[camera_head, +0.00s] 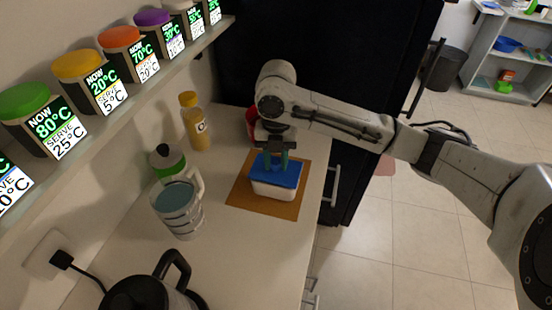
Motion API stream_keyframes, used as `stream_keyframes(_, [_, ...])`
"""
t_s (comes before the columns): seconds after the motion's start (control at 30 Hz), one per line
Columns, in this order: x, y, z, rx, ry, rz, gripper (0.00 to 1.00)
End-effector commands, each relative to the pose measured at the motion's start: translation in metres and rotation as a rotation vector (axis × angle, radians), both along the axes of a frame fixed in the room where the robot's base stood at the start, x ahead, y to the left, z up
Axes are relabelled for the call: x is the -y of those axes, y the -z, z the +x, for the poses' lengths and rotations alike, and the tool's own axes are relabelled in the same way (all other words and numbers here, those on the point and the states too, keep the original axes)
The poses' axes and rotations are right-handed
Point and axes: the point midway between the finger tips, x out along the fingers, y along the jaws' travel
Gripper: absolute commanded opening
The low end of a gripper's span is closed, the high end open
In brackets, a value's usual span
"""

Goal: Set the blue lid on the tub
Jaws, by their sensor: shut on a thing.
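The white tub (272,191) stands on a brown mat (240,195) on the counter. The blue lid (284,175) is at the top of the tub and looks level. I cannot tell from this view whether it rests fully on the rim. My gripper (276,162) points down from above and its fingers are shut on the middle of the lid. The fingers and wrist hide part of the lid's far side.
A red object (251,122) is behind my wrist. A black kettle (145,293) is at the front. A dispenser shelf (150,85) runs along the left wall.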

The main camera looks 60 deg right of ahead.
Motion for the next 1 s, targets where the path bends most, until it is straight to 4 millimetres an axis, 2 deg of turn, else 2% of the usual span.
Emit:
stream_keyframes(0.33, [0.0, 0.01, 0.0, 0.0, 0.001, 0.0, 0.02])
stream_keyframes(0.37, [0.0, 0.009, 0.0, 0.0, 0.001, 0.0, 0.35])
stream_keyframes(0.6, [0.0, 0.009, 0.0, 0.0, 0.001, 0.0, 0.58])
stream_keyframes(0.87, [0.0, 0.007, 0.0, 0.0, 0.0, 0.0, 0.58])
stream_keyframes(1.0, [0.0, -0.004, 0.0, 0.0, 0.0, 0.0, 0.58])
